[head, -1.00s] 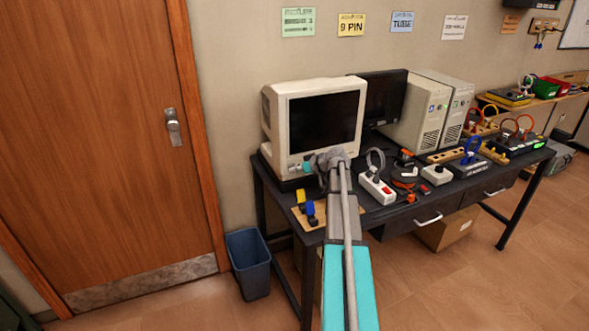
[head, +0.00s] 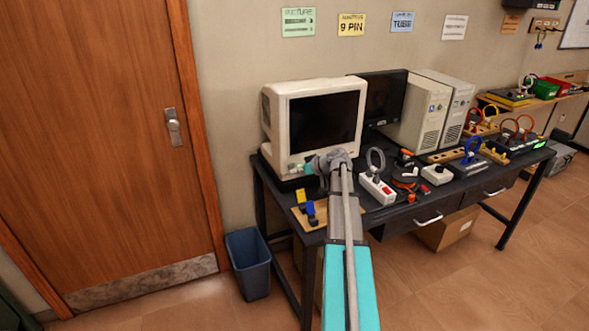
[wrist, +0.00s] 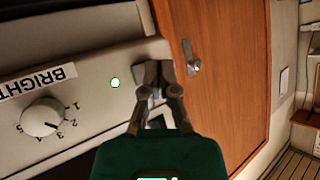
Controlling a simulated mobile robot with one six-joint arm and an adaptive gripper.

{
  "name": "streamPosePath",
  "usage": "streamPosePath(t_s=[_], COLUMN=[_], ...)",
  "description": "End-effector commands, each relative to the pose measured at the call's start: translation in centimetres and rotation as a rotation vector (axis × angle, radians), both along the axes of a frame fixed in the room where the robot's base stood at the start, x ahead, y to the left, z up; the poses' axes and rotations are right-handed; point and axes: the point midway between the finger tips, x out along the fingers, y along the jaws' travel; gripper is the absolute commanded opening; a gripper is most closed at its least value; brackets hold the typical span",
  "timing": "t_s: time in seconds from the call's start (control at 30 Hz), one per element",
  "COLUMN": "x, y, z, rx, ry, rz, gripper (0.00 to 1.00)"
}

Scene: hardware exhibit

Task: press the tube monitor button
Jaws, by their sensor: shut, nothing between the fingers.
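The tube monitor (head: 320,120) is a beige, boxy CRT with a dark screen at the left end of the dark table. My gripper (head: 294,168) is at the lower front of its casing, partly hidden by my wrist. In the wrist view, my gripper (wrist: 154,78) is shut and empty, its tips at the monitor's front panel. A grey squarish patch at the tips may be the button or the finger pads; I cannot tell which, nor whether they touch.
A power strip (head: 377,189), cables and small parts lie on the table right of my arm. A dark flat monitor (head: 385,95) and beige computer towers (head: 430,112) stand behind. A wooden door (head: 90,130) and a blue bin (head: 248,264) are at left.

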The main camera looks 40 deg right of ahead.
Motion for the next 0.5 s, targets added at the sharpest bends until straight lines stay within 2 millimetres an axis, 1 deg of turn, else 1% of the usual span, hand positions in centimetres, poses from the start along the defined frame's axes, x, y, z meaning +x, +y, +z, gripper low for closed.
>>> streamPosePath(t_s=[0.27,0.5], x=[-0.1,-1.3], y=[0.0,0.3], z=[0.0,0.0], rx=[0.000,0.001], ry=[0.000,0.000], rz=[0.000,0.000], gripper=[0.00,0.00])
